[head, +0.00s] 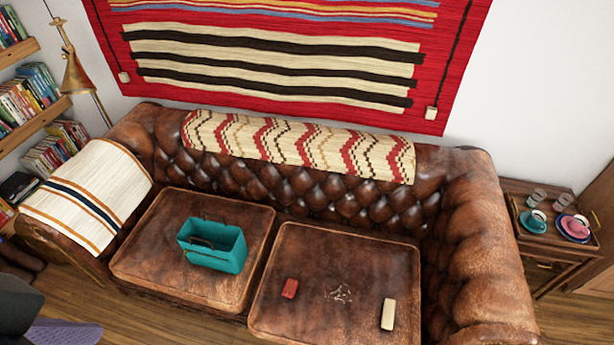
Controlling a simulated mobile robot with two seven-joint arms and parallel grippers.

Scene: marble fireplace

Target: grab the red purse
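A small red purse (290,288) lies on the right seat cushion (330,250) of a brown leather sofa, near the cushion's left side. It looks like a small red block, and its details are too small to make out. Nothing touches it. Neither of my grippers can be made out in the head view.
An open teal bag (225,258) with handles stands on the left cushion (150,245). A cream block (388,314) and small scattered pieces (340,293) lie right of the purse. A side table (545,255) with cups stands at right. A dark shape (15,305) fills the lower left corner.

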